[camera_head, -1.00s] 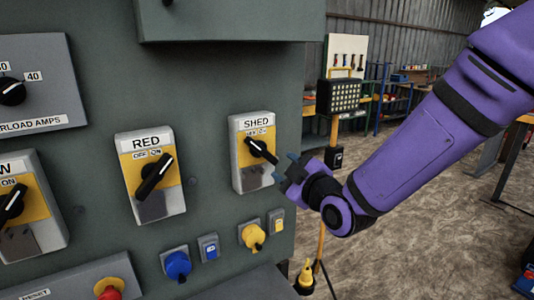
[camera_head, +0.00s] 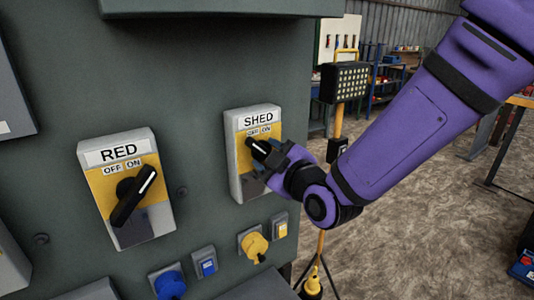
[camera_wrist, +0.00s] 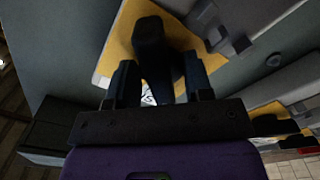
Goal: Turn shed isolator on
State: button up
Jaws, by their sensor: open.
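The shed isolator (camera_head: 237,150) is a grey box with a yellow plate, labelled SHED with OFF and ON, on the green-grey panel. Its black knob (camera_head: 256,144) has its white-marked end pointing up-left, toward OFF. My gripper (camera_head: 268,157) is at the knob from the right and hides the knob's lower part and part of the plate. In the wrist view the knob (camera_wrist: 152,38) stands between the two open fingers of my gripper (camera_wrist: 161,80). I cannot tell whether either finger touches it.
The RED isolator (camera_head: 103,190) is to the left, its handle pointing toward ON. Below are a blue plug (camera_head: 169,285), a yellow plug (camera_head: 254,246) and small sockets. A ledge (camera_head: 220,6) juts out above.

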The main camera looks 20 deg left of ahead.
grip_shut()
jog(key=shift+m, duration=0.3)
jog(key=m, duration=0.3)
jog(key=shift+f+m, duration=0.1)
jog(key=shift+m, duration=0.2)
jog(key=m, duration=0.4)
jog(key=shift+s+a+m, duration=0.1)
jog(key=shift+s+m, duration=0.05)
jog(key=shift+m, duration=0.15)
jog(key=m, duration=0.4)
jog(key=shift+s+a, duration=0.1)
jog(key=m, duration=0.5)
jog(key=shift+s+a, duration=0.1)
